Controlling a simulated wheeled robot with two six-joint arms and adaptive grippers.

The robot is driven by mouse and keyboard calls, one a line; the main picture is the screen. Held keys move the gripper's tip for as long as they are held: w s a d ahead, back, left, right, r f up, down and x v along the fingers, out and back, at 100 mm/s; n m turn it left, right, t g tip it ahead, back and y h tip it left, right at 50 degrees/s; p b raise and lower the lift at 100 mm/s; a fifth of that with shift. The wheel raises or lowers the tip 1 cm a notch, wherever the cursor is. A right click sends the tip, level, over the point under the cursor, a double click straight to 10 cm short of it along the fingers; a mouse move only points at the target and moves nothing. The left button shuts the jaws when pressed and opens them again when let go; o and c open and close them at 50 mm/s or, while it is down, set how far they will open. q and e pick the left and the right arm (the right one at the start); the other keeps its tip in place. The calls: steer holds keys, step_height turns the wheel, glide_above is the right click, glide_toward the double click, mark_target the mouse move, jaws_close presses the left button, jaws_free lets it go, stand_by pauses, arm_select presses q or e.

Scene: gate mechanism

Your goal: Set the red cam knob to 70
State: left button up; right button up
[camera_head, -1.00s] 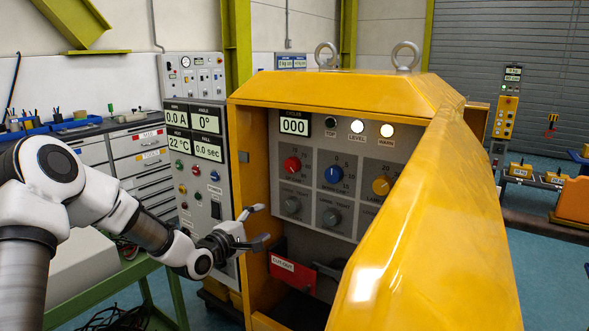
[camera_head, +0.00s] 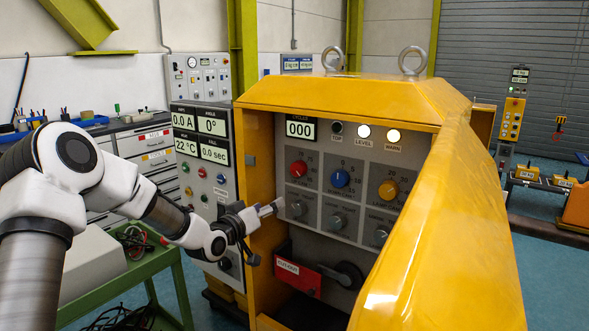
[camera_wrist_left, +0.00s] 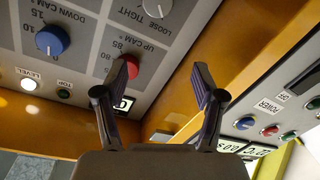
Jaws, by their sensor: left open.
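The red cam knob (camera_head: 298,169) is on the grey panel inside the yellow cabinet, left of a blue knob (camera_head: 340,178) and a yellow knob (camera_head: 388,189). My left gripper (camera_head: 272,208) is open and empty at the left side of the cabinet opening, below and left of the red knob. In the left wrist view the red knob (camera_wrist_left: 132,68) shows partly behind one finger of my open gripper (camera_wrist_left: 161,72), which appears apart from it. The panel is upside down there, with numbers such as 80 and 85 near the knob. The knob's pointer cannot be read.
The cabinet's left wall (camera_head: 258,180) stands close to my gripper, and the open yellow cover (camera_head: 450,230) is on the right. Grey tightening knobs (camera_head: 298,208) sit below the coloured ones. A red labelled part (camera_head: 297,273) is lower in the cabinet.

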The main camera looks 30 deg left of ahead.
mark_target(296, 170)
arm_select(q)
steer(key=w+d+r+m+p, duration=0.2)
steer(key=d+r+m, duration=0.1)
steer(key=r, duration=0.5)
steer(key=shift+t, duration=0.3)
steer(key=w, duration=0.2)
steer(key=w+p, duration=0.1)
steer(key=w, duration=0.2)
steer(key=w+p, duration=0.1)
steer(key=w, duration=0.1)
steer(key=shift+w+d+f, duration=0.1)
steer(key=shift+w+f, duration=0.1)
steer(key=shift+f, duration=0.2)
steer(key=shift+w+d, duration=0.1)
steer(key=c, duration=1.1)
